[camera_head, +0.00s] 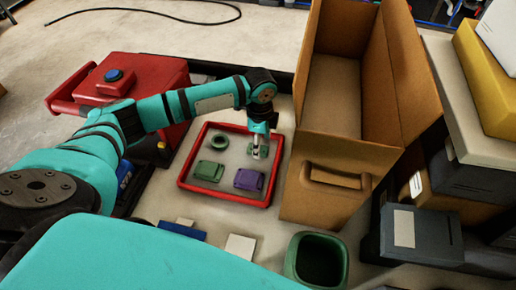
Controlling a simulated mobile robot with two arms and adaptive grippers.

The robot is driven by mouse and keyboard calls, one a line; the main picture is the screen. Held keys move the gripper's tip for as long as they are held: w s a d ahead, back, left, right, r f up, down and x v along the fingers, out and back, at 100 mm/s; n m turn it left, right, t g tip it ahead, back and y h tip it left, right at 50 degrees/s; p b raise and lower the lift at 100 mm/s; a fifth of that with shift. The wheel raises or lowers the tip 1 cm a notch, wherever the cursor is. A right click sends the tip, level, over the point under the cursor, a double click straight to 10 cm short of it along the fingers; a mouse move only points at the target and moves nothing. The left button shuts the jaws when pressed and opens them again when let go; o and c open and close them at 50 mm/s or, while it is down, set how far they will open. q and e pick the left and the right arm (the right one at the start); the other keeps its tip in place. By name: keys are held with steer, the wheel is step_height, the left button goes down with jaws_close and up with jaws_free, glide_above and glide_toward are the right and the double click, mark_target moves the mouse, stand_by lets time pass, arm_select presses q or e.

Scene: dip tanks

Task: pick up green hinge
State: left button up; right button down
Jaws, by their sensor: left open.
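A red-rimmed tray (183,165) lies on the floor in the middle of the head view. In it are a flat dark green piece (209,171), a dark green ring (220,142) and a small green part (265,151) partly hidden by my left gripper (259,154). Which of the green pieces is the hinge is too small to tell for sure. My left gripper is open and points down over the tray's right side, at the small green part. I cannot tell whether it touches it. My right gripper is not in view.
A purple piece (249,180) lies in the tray. A tall open cardboard box (330,190) stands close right of the tray, a red case (150,75) behind left. A green bin (316,261), a white block (240,247) and a blue piece (183,230) are in front.

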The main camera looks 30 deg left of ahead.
arm_select(q)
step_height(320, 180, down, 2)
steer(key=shift+f, duration=0.1)
